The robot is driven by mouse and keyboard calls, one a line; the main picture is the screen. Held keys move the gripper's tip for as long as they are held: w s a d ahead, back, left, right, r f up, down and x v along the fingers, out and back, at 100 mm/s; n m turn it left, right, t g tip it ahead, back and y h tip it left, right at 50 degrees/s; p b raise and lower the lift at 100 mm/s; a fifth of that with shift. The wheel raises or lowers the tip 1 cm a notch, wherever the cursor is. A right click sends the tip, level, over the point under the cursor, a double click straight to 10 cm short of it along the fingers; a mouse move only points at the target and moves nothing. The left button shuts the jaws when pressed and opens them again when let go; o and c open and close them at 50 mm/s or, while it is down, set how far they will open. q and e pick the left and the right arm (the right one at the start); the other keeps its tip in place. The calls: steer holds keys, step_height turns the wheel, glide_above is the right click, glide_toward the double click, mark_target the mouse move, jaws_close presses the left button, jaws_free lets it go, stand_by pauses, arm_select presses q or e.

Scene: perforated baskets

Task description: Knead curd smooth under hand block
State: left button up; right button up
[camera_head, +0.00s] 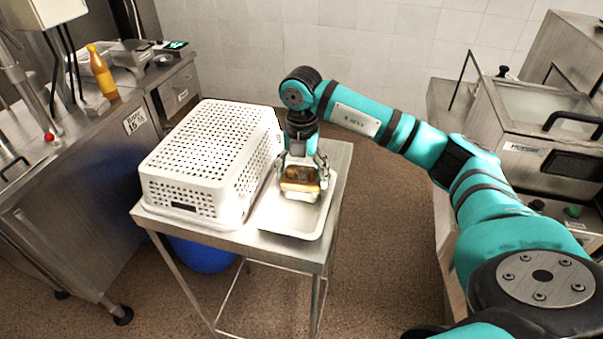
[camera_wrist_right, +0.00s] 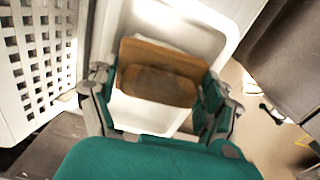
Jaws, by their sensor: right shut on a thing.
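My right gripper (camera_head: 302,172) is shut on a brown wooden hand block (camera_head: 299,186) over the white tray (camera_head: 291,222). In the right wrist view, the gripper's fingers (camera_wrist_right: 155,97) stand at either side of the block (camera_wrist_right: 158,88), and the tray (camera_wrist_right: 222,22) lies beneath. A pale mass, likely the curd (camera_head: 301,196), shows just under the block in the head view. Its shape is mostly hidden, and I cannot tell whether the block presses on it. My left gripper is not in view.
A white perforated basket (camera_head: 212,150) stands close left of the tray on the small steel table (camera_head: 322,236). Its holed wall (camera_wrist_right: 38,55) also shows in the right wrist view. A steel counter with an orange bottle (camera_head: 102,72) is at left; a steel appliance (camera_head: 545,140) is at right.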

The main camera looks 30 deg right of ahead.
steer(key=shift+r+p, duration=1.8)
steer(key=shift+r, duration=1.2)
steer(key=shift+f, duration=0.15)
steer(key=shift+f+b, duration=2.15)
steer(key=shift+f, duration=0.75)
steer(key=shift+f+b, duration=0.35)
steer(key=shift+f, duration=0.2)
steer(key=shift+r, duration=0.15)
steer(key=shift+r+p, duration=0.55)
steer(key=shift+r, duration=0.05)
steer(key=shift+r+p, duration=1.9)
steer(key=shift+r, duration=0.95)
